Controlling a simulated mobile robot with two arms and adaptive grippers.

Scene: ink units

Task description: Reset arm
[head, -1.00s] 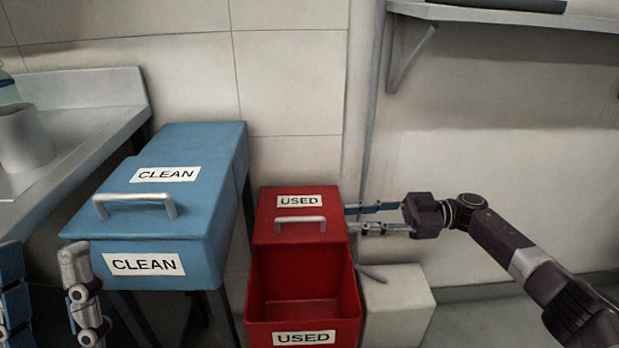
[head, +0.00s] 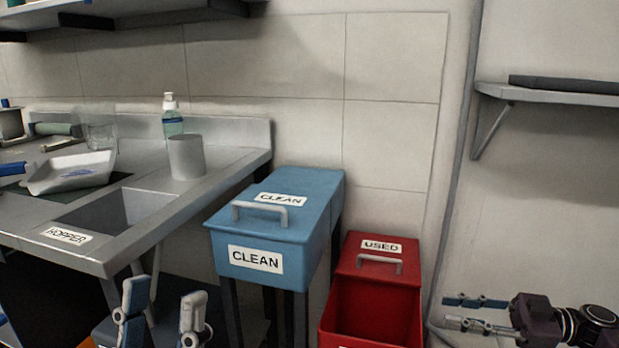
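My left gripper (head: 160,318) shows at the bottom of the head view, pointing up, with its two fingers apart and nothing between them. It is in front of and left of the blue CLEAN bin (head: 255,225). My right gripper (head: 468,314) is at the lower right, pointing left, with its fingers apart and nothing seen between them. It is just right of the red USED bin (head: 375,290), whose front is open and looks empty. The CLEAN bin's lid is shut.
A metal counter (head: 215,185) at left has a sunken basin labelled HOPPER (head: 68,235). On it are a white tray (head: 72,174), a grey cup (head: 187,157), a glass (head: 101,135) and a pump bottle (head: 172,118). A wall shelf (head: 550,96) is above my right arm.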

